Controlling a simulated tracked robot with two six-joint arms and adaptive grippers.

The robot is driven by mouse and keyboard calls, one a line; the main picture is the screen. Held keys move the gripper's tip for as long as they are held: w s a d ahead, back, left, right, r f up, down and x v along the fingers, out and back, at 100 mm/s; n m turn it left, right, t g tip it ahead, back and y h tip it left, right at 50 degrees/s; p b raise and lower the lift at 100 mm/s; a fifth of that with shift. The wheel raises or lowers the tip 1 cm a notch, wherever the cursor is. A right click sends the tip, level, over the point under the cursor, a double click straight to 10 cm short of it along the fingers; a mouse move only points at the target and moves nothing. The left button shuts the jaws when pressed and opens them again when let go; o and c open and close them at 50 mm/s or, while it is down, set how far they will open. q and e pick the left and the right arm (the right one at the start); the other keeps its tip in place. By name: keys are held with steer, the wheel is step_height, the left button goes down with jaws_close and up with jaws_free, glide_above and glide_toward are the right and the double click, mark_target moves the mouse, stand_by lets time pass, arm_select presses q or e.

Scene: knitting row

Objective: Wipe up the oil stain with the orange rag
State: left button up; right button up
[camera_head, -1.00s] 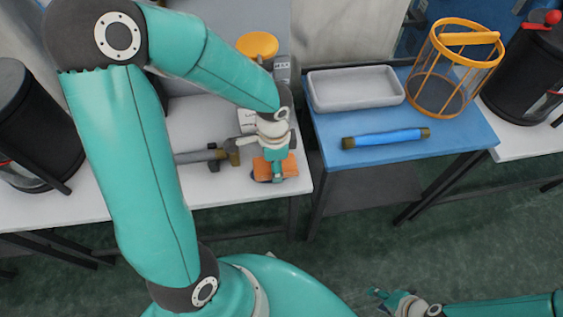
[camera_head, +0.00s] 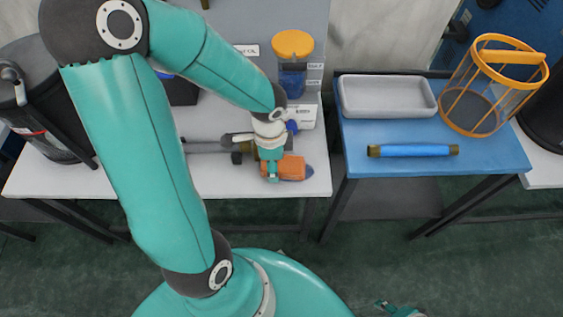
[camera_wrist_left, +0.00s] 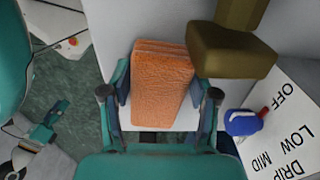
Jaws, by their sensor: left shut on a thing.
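The orange rag (camera_head: 292,168) is a folded block at the front right of the white table. My left gripper (camera_head: 270,172) is shut on it; in the left wrist view the rag (camera_wrist_left: 160,85) sits between the two fingers (camera_wrist_left: 160,100).
A grey and brass rod-like fixture (camera_head: 215,147) lies left of the rag, its brass block (camera_wrist_left: 230,45) close by. A labelled panel (camera_wrist_left: 290,120) with a blue knob (camera_wrist_left: 243,122) is beside it. The blue table (camera_head: 490,165) holds a grey tray (camera_head: 388,112), blue roller (camera_head: 412,151) and orange basket (camera_head: 494,85).

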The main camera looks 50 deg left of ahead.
arm_select(q)
steer(key=shift+s+a, duration=0.2)
steer(key=shift+s, duration=0.4)
steer(key=shift+w+d+r, duration=0.2)
steer(key=shift+w+d, duration=1.05)
steer(key=shift+w, duration=0.25)
steer(key=shift+c, duration=0.2)
steer(key=shift+w, duration=0.1)
